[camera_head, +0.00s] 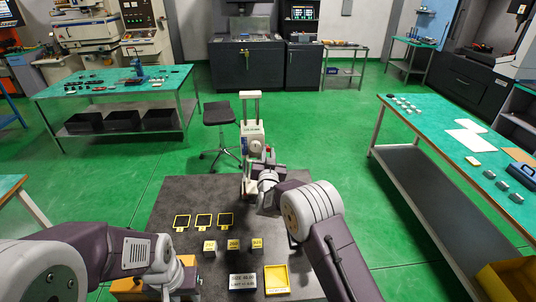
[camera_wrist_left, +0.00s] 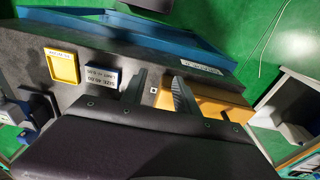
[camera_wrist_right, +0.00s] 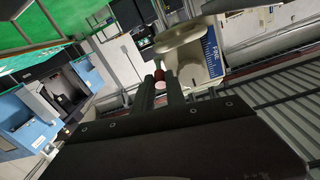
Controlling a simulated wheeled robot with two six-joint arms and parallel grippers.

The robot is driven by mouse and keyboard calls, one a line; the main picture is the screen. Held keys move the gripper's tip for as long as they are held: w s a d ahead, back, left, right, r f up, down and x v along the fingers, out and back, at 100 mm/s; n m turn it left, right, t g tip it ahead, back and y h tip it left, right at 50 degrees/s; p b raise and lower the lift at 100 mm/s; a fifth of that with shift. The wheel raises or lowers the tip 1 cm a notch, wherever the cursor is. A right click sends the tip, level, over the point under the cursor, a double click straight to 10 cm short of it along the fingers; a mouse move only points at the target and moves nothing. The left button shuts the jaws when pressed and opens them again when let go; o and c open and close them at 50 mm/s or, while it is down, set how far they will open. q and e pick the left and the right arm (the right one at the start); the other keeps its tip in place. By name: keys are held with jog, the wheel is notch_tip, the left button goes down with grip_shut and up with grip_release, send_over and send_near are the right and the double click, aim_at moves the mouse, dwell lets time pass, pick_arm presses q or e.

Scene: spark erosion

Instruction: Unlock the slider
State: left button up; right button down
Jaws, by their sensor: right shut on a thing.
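A white upright measuring stand with a slider (camera_head: 252,140) stands at the far edge of the dark table. In the right wrist view the slider's pale body (camera_wrist_right: 190,52) carries a blue scale. My right gripper (camera_wrist_right: 160,96) is at the slider, its fingers closed on a small red knob (camera_wrist_right: 159,76) with a pink end. In the head view my right arm hides the contact. My left gripper (camera_wrist_left: 163,92) is open and empty above the table, near an orange block (camera_wrist_left: 212,107). In the head view its fingertips are hidden.
A green-topped bench (camera_head: 440,125) is at the right.

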aim_at(268, 148)
jog(key=shift+r, duration=0.1)
dwell(0.7)
jog(key=r+g+p, duration=0.1)
jog(key=g+p, duration=0.1)
jog(key=p, duration=0.3)
jog(key=w+r+g+p, duration=0.1)
jog(key=r+p, duration=0.1)
jog(key=p, duration=0.3)
jog(key=shift+g+p, duration=0.4)
jog(key=shift+f+p, duration=0.2)
jog(key=shift+p, duration=0.15)
jog(key=shift+f, duration=0.15)
jog(key=c, duration=1.6)
grip_release()
jog(key=shift+c, duration=0.2)
